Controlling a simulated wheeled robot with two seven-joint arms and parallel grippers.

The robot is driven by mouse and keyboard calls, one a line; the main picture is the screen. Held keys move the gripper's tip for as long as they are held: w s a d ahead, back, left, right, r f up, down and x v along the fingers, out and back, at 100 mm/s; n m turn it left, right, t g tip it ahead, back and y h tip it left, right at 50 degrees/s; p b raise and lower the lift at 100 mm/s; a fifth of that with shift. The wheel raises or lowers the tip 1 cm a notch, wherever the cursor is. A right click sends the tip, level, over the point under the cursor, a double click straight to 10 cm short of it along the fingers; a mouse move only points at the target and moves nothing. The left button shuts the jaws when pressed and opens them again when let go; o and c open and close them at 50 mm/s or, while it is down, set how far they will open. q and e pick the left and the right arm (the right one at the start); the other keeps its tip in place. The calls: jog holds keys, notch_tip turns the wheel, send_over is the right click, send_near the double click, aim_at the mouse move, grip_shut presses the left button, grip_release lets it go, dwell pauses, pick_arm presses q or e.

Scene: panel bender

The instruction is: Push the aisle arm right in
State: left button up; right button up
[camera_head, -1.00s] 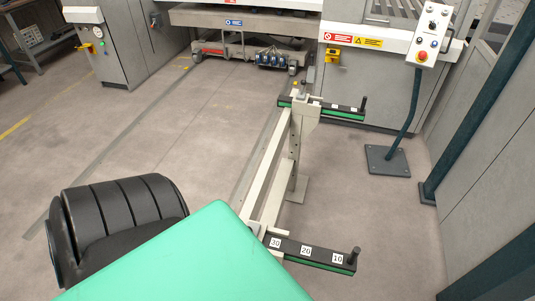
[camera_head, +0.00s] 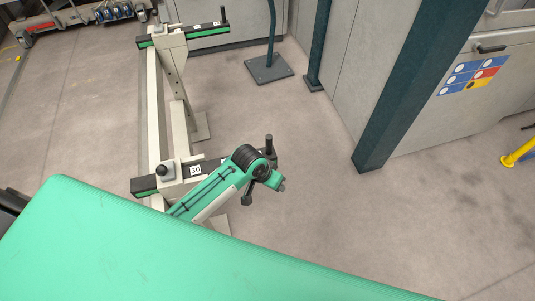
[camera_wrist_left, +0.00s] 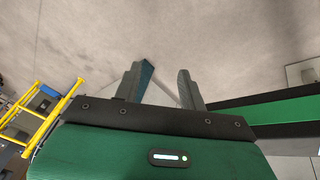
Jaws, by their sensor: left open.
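A pale frame (camera_head: 155,110) carries two black and green crosswise arms. The nearer one, seemingly the aisle arm (camera_head: 146,185), has a 30 label, a black clamp knob at the frame and an upright peg (camera_head: 269,144) at its right end. My left arm crosses over it and hides its middle and other labels. My left gripper (camera_head: 264,193) is by the peg end, small and partly hidden in the head view. In the left wrist view the gripper (camera_wrist_left: 158,75) is open and empty, with a black and green bar (camera_wrist_left: 275,111) just to its right. My right gripper is not in view.
The farther arm (camera_head: 205,30) also ends in a peg. A pedestal foot (camera_head: 268,69), a dark green post (camera_head: 405,85) and grey cabinets stand behind and to the right. A yellow rail (camera_head: 517,153) is at the far right. Floor right of the frame is clear.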

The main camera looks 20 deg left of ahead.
pick_arm(q)
jog(key=w+d+r+m, duration=0.1)
jog(key=w+d+r, duration=0.15)
jog(key=r, duration=0.55)
notch_tip(320, 180, up, 15)
jog(key=g+y+b, duration=0.2)
jog(key=g+y, duration=0.1)
send_over(269, 142)
jog(key=shift+w+a, duration=0.15)
jog(key=shift+w, duration=0.3)
notch_tip(269, 142, down, 14)
jog(key=shift+r+p, duration=0.15)
jog(key=shift+p, duration=0.15)
grip_shut()
